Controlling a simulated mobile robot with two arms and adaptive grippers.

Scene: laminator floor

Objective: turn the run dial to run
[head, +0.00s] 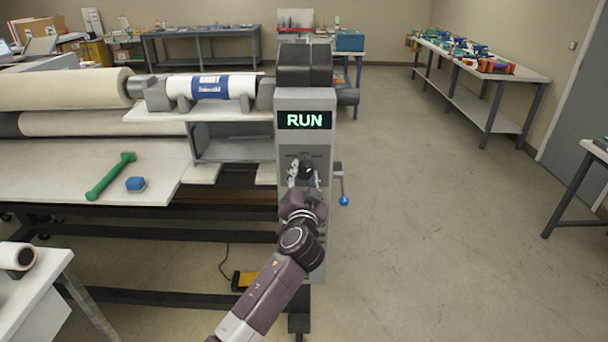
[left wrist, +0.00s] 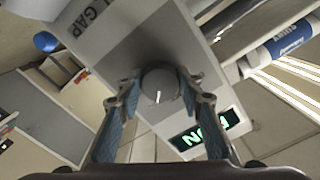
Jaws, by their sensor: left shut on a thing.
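The run dial (left wrist: 160,84) is a round grey knob with a white pointer mark on the front of the grey control box (head: 318,262). My left gripper (left wrist: 158,90) has its two blue-padded fingers on either side of the dial, shut on it. In the head view my left gripper (head: 304,174) reaches the box front and mostly hides the dial. The display (head: 305,120) above it shows RUN in green letters; it also shows in the left wrist view (left wrist: 205,131). My right gripper is not in view.
A crank with a blue knob (head: 344,200) sticks out at the box's right side. The laminator table (head: 60,160) at left bears a green tool (head: 111,176) and a blue block (head: 135,184). A yellow foot pedal (head: 243,279) lies on the floor. The floor at right is clear.

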